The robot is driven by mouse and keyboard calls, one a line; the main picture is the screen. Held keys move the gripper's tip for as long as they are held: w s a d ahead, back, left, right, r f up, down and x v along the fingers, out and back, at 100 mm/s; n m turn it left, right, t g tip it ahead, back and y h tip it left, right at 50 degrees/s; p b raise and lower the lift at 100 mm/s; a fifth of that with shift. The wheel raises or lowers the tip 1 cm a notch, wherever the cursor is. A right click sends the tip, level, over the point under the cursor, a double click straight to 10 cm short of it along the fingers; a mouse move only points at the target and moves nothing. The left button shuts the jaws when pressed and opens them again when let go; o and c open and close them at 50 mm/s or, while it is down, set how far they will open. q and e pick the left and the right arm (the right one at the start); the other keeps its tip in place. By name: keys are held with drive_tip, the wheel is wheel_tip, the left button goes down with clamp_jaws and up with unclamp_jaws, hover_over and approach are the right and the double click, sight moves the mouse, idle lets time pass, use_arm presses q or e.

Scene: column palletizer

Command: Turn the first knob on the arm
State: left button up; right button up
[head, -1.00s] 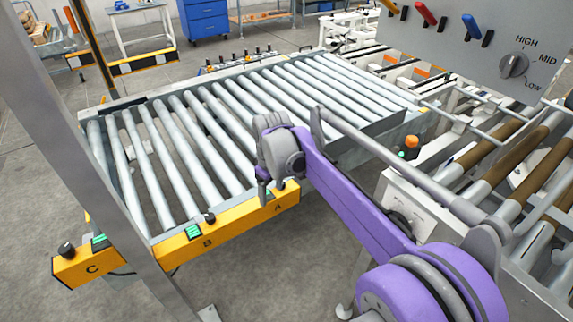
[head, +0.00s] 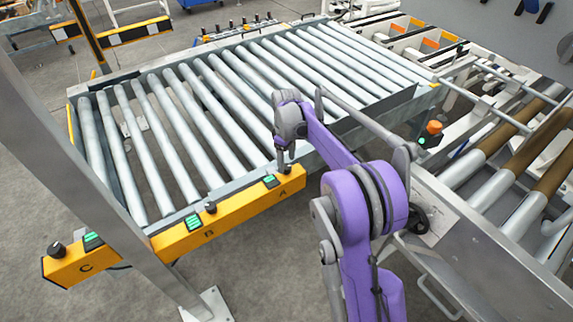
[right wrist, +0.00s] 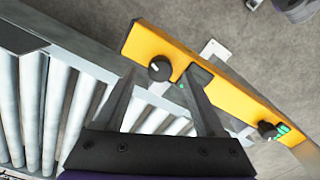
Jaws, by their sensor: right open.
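A yellow control bar (head: 228,213) lettered A and B runs along the roller table's front edge. A separate yellow box (head: 75,268) lettered C is at left. The black knob by A (right wrist: 160,68) shows in the right wrist view; in the head view my right gripper largely hides it. The knob by B (head: 210,207) also shows in the right wrist view (right wrist: 267,130). My right gripper (head: 284,165) points down over the A end. In the right wrist view its open fingers (right wrist: 160,78) appear either side of the A knob; contact is unclear. My left gripper is not in view.
The roller table (head: 262,50) lies behind the bar. A slanted grey post (head: 80,160) stands at left. A conveyor with brown rollers (head: 515,150) and a small box with an orange button (head: 432,131) are at right.

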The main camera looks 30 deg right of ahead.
drive_tip(key=shift+f, duration=1.2)
clamp_jaws()
